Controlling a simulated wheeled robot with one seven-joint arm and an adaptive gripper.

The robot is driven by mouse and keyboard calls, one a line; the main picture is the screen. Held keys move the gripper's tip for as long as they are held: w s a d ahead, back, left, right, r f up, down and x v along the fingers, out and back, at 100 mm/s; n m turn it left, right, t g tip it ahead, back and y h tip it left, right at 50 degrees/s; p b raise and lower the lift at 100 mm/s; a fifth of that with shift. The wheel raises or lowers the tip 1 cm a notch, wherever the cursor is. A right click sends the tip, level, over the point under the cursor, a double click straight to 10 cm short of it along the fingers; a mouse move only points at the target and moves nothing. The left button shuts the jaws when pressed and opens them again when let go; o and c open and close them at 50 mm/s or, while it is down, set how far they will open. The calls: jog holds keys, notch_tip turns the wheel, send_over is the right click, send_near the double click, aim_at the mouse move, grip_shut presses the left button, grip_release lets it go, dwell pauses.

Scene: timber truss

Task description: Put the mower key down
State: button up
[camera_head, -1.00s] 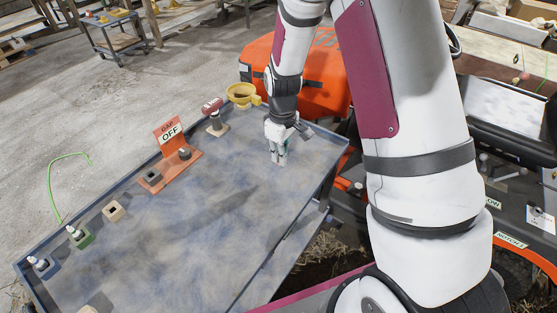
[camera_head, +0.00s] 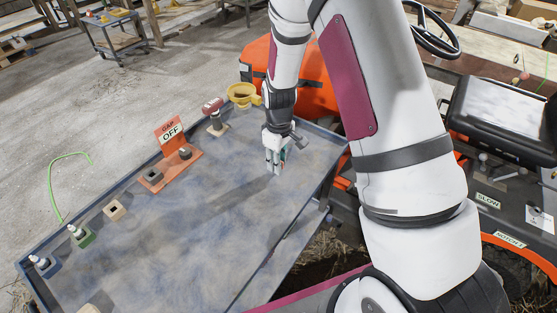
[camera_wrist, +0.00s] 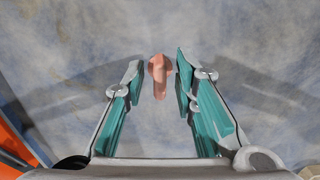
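The mower key, a salmon-orange piece with a rounded head and a narrow shaft (camera_wrist: 158,76), shows in the wrist view between the teal fingertips of my gripper (camera_wrist: 160,72). A narrow gap shows on each side of it, so the fingers look open around it. I cannot tell whether the key touches the tabletop. In the head view my gripper (camera_head: 275,165) points down over the right part of the grey-blue workbench (camera_head: 190,220). The key cannot be made out there.
Along the bench's left edge stand an orange "OFF" sign (camera_head: 171,133), a red-topped piece (camera_head: 213,107), a yellow funnel (camera_head: 243,94), a tan block (camera_head: 115,210) and a green block (camera_head: 82,236). An orange mower (camera_head: 300,85) stands beyond. The bench's middle is clear.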

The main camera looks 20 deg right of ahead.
notch_tip(320, 180, up, 13)
jog(key=s+r+m+t, duration=0.25)
jog(key=s+r, duration=0.75)
jog(key=r, duration=0.5)
jog(key=s+r+m+t, duration=0.1)
jog(key=s+r+m, duration=0.1)
jog(key=s, duration=0.6)
jog(key=s+r+m+t, duration=0.1)
jog(key=s+r+m, duration=0.1)
jog(key=s+r, duration=0.2)
jog(key=shift+s+d+m, duration=0.2)
jog(key=shift+s+m, duration=0.15)
jog(key=shift+s, duration=1.5)
jog(key=shift+t, duration=0.25)
